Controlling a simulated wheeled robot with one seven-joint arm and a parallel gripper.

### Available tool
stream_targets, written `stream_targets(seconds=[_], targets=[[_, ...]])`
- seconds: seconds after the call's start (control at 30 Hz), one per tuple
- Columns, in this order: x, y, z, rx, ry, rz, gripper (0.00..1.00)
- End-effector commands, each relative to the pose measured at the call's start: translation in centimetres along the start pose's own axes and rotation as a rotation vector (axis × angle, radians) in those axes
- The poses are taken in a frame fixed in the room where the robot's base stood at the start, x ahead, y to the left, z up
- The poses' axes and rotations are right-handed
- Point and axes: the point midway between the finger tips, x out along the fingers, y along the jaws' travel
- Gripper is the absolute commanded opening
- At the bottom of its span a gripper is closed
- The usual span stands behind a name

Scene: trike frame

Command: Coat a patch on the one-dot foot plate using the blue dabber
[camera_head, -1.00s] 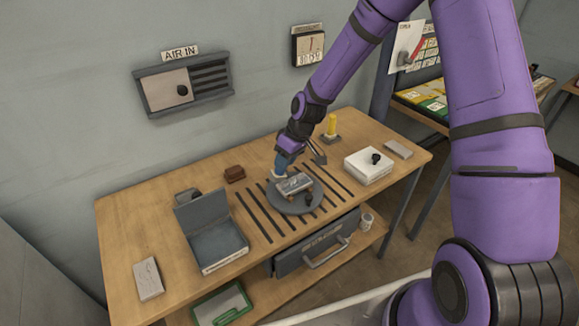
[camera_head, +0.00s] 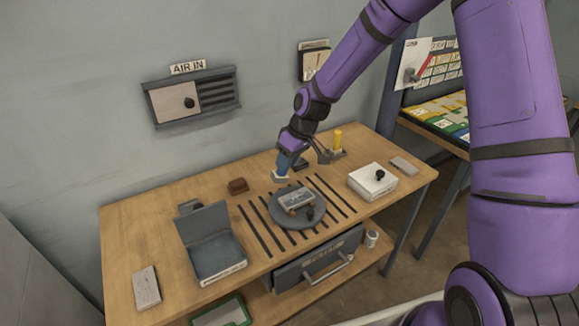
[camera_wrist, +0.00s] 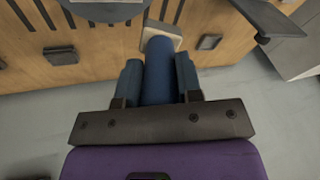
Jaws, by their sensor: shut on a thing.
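My gripper (camera_head: 291,157) is shut on the blue dabber (camera_head: 282,162), at the back of the wooden table. In the wrist view the dabber (camera_wrist: 158,70) stands between the two fingers (camera_wrist: 158,82). The dabber's lower end meets a pale square block (camera_head: 280,177), which also shows in the wrist view (camera_wrist: 163,32); I cannot tell if this is its base or a separate holder. A grey metal part (camera_head: 297,199) lies on the round grey turntable (camera_head: 281,217), in front of the dabber and apart from it. No dot marks are readable.
A yellow dabber (camera_head: 337,141) stands at the back right. A white box (camera_head: 372,181) with a black knob is at the right. An open grey case (camera_head: 216,255), a brown block (camera_head: 238,186) and a pale plate (camera_head: 146,288) are at the left. Dark slots run through the table.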

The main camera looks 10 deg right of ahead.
Motion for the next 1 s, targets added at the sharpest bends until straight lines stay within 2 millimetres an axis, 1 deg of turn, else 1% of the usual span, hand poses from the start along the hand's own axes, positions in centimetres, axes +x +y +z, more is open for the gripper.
stream_targets(seconds=[0.37,0.63,0.87,0.93,1.0], targets=[[0.0,0.0,0.0,0.0,0.0,0.0,0.09],[0.9,0.2,0.3,0.0,0.0,0.0,0.09],[1.0,0.2,0.3,0.0,0.001,0.0,0.09],[0.9,0.3,0.3,0.002,0.001,0.001,0.09],[0.7,0.9,0.6,0.011,0.003,0.004,0.09]])
